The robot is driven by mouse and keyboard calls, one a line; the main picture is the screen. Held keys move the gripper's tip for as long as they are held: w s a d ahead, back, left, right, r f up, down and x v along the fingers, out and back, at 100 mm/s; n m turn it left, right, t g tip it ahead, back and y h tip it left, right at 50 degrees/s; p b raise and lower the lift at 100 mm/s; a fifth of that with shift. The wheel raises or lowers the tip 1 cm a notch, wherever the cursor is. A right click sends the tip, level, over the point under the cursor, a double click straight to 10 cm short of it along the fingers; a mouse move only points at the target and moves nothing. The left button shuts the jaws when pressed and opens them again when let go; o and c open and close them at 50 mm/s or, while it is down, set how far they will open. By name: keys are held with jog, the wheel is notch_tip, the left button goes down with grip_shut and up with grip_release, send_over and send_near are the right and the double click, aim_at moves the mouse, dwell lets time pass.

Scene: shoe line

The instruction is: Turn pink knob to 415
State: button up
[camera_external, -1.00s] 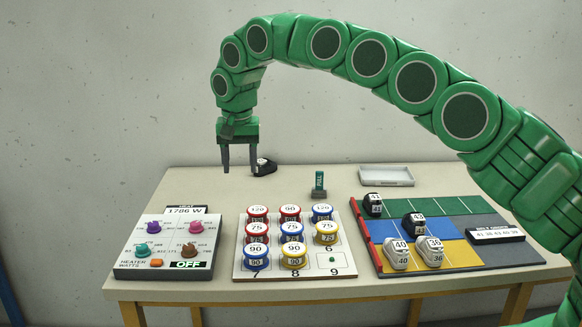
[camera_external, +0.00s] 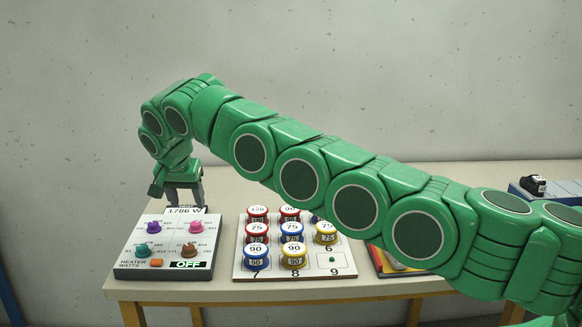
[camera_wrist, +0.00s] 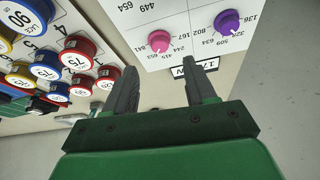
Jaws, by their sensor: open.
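The pink knob (camera_external: 195,227) sits at the upper right of the white heater panel (camera_external: 150,233). In the wrist view the pink knob (camera_wrist: 160,42) lies just beyond my fingertips, with small numbers beside it including 244, 415 and 653. Its exact pointer setting is too small to read. My gripper (camera_external: 187,203) is at the back edge of the panel, pointing down by the heat display (camera_external: 184,210), which reads 1786 W. In the wrist view my gripper (camera_wrist: 165,68) is open and empty, its fingers apart and not touching the knob.
A purple knob (camera_external: 153,228), teal knob (camera_external: 143,250) and brown knob (camera_external: 190,250) share the panel, with an orange switch (camera_external: 156,262) and an OFF sign. A board of numbered spools (camera_external: 318,268) stands to the right. My arm hides much of the right side.

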aim_at(195, 224)
jog(key=shift+x, duration=3.85)
jog(key=shift+c, duration=0.4)
grip_shut()
